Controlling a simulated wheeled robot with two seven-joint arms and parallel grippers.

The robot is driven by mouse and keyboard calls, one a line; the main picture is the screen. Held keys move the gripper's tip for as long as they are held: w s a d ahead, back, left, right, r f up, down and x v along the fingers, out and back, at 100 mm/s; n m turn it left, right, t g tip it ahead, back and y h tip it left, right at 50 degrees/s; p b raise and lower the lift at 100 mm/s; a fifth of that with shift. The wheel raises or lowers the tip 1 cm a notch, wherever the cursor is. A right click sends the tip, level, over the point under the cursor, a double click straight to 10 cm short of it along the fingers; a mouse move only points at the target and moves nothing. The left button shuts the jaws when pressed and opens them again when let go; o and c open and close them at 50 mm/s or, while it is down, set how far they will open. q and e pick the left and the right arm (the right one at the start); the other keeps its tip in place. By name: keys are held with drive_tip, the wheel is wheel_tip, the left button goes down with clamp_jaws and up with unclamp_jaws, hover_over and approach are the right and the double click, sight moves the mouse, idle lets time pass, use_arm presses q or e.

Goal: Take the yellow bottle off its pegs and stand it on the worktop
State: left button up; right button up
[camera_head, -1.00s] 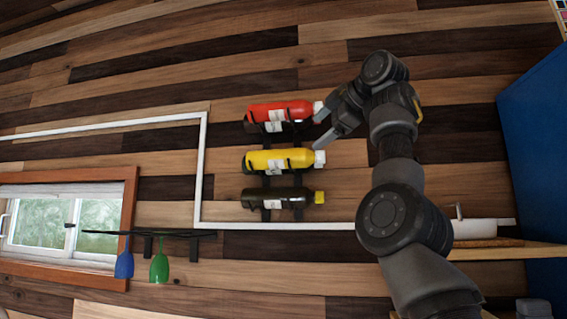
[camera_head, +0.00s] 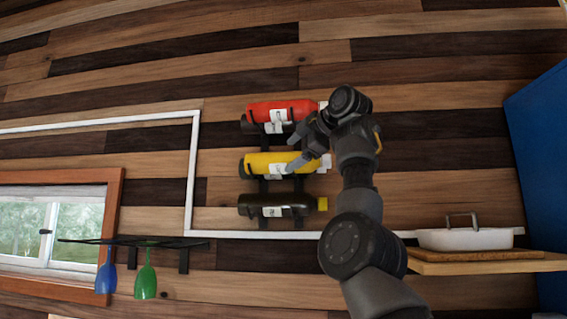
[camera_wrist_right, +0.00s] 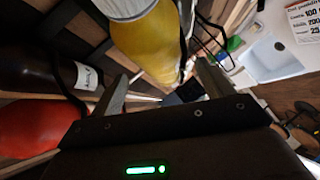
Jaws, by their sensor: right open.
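The yellow bottle (camera_head: 262,163) lies on its side on a dark wall rack (camera_head: 263,187), in the row between the red bottle above and the dark bottle below. Its neck end is to the right, partly hidden by my right gripper. My right gripper (camera_head: 293,148) is open, its fingers in front of the bottle's right part. In the right wrist view the yellow bottle (camera_wrist_right: 150,38) is large, just beyond the open right fingers (camera_wrist_right: 163,84). I cannot tell whether they touch it. My left gripper is not in view.
The red bottle (camera_head: 275,110) and dark bottle (camera_head: 265,206) lie close above and below. A rack with blue and green glasses (camera_head: 145,282) hangs by the window (camera_head: 45,232). A white dish (camera_head: 465,239) sits on a wooden shelf (camera_head: 480,266) at right, beside a blue panel (camera_head: 540,160).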

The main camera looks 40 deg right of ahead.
sight(287, 155)
drive_tip(key=shift+w+a, duration=0.15)
drive_tip(key=shift+w, duration=0.05)
drive_tip(key=shift+w+a+p, duration=0.1)
drive_tip(key=shift+w+p, duration=0.15)
drive_tip(key=shift+p, duration=0.15)
drive_tip(key=p+x, duration=0.2)
drive_tip(key=x, duration=0.2)
drive_tip(key=shift+s, duration=0.1)
drive_tip(key=shift+w+d+f, duration=0.2)
drive_tip(key=shift+d, duration=0.1)
drive_tip(key=shift+s+a+r, duration=0.1)
drive_tip(key=shift+s, duration=0.1)
drive_tip(key=shift+s+a, duration=0.1)
drive_tip(key=shift+c, duration=1.3)
drive_tip(key=shift+r, duration=0.1)
drive_tip(key=c, duration=1.1)
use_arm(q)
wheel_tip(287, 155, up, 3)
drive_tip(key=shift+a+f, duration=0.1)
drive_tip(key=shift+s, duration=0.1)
use_arm(e)
drive_tip(key=shift+r, duration=0.1)
